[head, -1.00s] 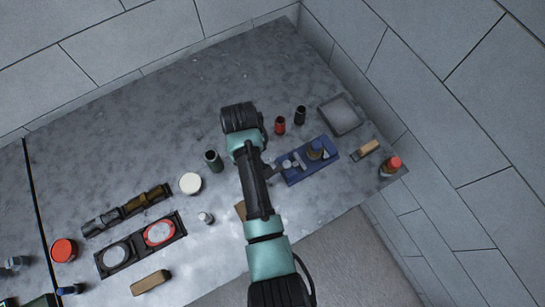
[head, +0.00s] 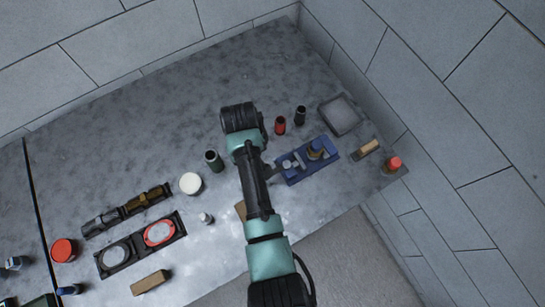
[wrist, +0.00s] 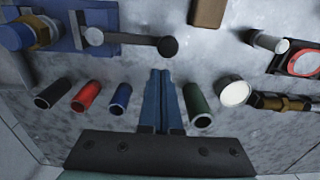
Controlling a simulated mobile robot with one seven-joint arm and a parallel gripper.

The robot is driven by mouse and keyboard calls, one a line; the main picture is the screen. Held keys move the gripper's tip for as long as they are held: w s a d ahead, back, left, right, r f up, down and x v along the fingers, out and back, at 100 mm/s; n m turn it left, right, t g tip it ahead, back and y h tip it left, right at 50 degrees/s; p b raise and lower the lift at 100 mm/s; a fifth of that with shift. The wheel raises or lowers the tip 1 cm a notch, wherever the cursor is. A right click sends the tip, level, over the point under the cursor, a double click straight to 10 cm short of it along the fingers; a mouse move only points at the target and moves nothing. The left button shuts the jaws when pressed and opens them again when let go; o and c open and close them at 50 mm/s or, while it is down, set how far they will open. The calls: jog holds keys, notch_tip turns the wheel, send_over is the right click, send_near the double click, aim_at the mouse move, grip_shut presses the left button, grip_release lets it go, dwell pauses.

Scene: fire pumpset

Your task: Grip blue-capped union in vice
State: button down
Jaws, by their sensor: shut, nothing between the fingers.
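The blue vice (head: 298,174) sits on the bench right of my arm in the head view and at the upper left of the wrist view (wrist: 105,17). The union (wrist: 43,30), brass with a blue cap, sits at the vice's jaws; it also shows in the head view (head: 316,149). Whether the jaws touch it on both sides I cannot tell. The vice's bar handle (wrist: 135,38) ends in a black knob. My gripper (wrist: 160,73) is shut and empty, its fingertips apart from the knob and just below it in the wrist view. My arm hides the fingers in the head view.
Black, red, blue and green open cylinders (wrist: 198,105) stand close around my fingers. A white-topped jar (head: 190,183), a grey tray (head: 340,115), a wooden-handled brush (head: 368,148) and a red-capped bottle (head: 394,166) stand nearby. The bench's back is clear.

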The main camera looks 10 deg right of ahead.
jog(key=shift+f, duration=0.3)
jog(key=shift+f+b, duration=1.05)
jog(key=shift+f, duration=0.35)
jog(key=shift+s, duration=0.15)
jog(key=shift+s+r+p, duration=0.1)
jog(key=shift+s+p, duration=0.5)
jog(key=shift+p, duration=0.2)
jog(key=shift+s, duration=0.25)
